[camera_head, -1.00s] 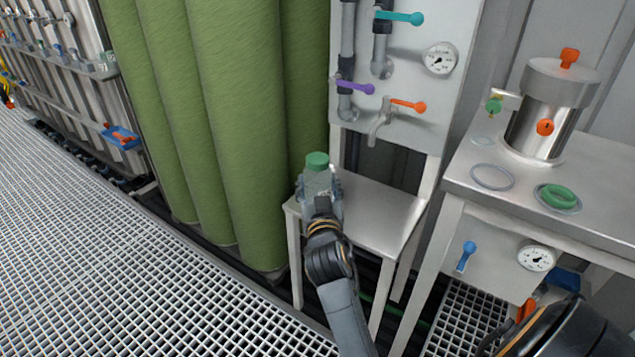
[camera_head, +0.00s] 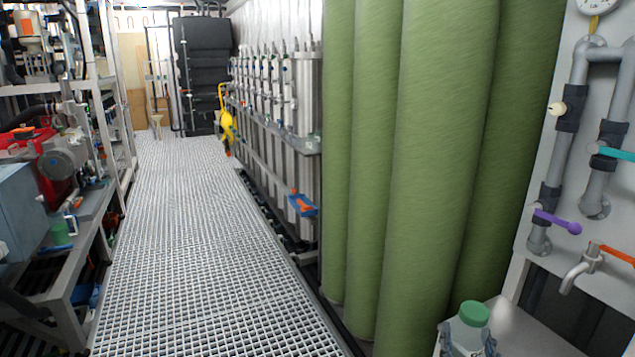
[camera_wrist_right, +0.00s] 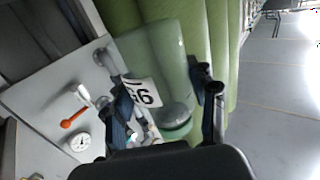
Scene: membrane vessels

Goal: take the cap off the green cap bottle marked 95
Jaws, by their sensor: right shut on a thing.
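The bottle (camera_head: 467,335) is pale and translucent with a green cap (camera_head: 475,313), at the bottom edge of the head view. The cap is on the bottle, which looks roughly upright. My right gripper (camera_head: 468,342) is shut around the bottle's body, below the cap. In the right wrist view the fingers (camera_wrist_right: 163,98) lie on either side of the bottle (camera_wrist_right: 150,48). Its white label (camera_wrist_right: 143,93) shows turned black digits, hard to read with certainty. The bottle's base is cut off in the head view. My left gripper is not in view.
Tall green membrane vessels (camera_head: 435,150) stand behind the bottle. A grey panel (camera_head: 585,275) with pipes, a purple valve handle (camera_head: 560,221) and a tap (camera_head: 577,270) is at the right. A grated walkway (camera_head: 190,240) runs clear to the left, with a cluttered bench (camera_head: 75,240) beyond.

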